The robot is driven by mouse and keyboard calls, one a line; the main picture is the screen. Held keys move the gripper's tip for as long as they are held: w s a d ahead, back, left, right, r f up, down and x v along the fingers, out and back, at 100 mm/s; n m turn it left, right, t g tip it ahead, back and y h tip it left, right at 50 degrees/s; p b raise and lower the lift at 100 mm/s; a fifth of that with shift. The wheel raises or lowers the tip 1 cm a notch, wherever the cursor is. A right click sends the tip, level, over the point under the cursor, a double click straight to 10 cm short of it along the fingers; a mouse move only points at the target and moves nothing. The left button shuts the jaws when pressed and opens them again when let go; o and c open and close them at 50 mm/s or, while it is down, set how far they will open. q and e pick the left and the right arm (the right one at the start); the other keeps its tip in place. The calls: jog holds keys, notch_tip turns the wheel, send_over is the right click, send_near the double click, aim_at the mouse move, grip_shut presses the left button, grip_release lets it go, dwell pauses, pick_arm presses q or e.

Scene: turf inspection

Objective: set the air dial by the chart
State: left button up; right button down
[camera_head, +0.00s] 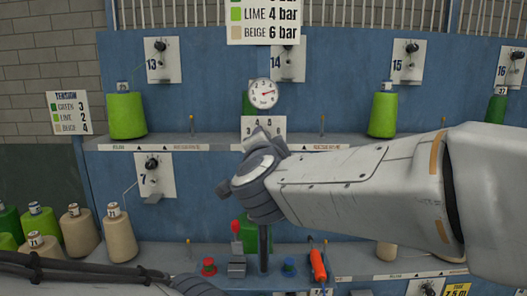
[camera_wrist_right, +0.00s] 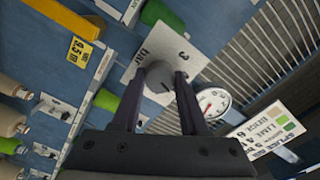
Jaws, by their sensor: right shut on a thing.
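The chart (camera_head: 265,22) hangs at the top of the head view; its readable rows say LIME 4 bar and BEIGE 6 bar, and the row above is cut off. Below it is a round white gauge (camera_head: 263,93) with its red needle pointing right. The white dial plate (camera_head: 277,125) with numbers is under the gauge, partly hidden by my right gripper (camera_head: 264,138). In the wrist view my right gripper (camera_wrist_right: 161,80) is shut on the grey dial knob (camera_wrist_right: 158,74), in front of the plate (camera_wrist_right: 186,50). My left gripper is not in view; a part of that arm may show at the bottom left.
Lime cones (camera_head: 126,116) (camera_head: 383,114) stand on the upper shelf. Beige cones (camera_head: 119,235) stand lower left. A smaller chart (camera_head: 68,113) hangs left.

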jog(key=shift+m+b, duration=0.4)
jog(key=shift+m, duration=0.2)
jog(key=shift+c, duration=2.2)
grip_release()
jog(key=shift+s, duration=0.1)
jog(key=s+b, duration=0.1)
jog(key=s, duration=0.9)
jog(key=shift+s, duration=0.2)
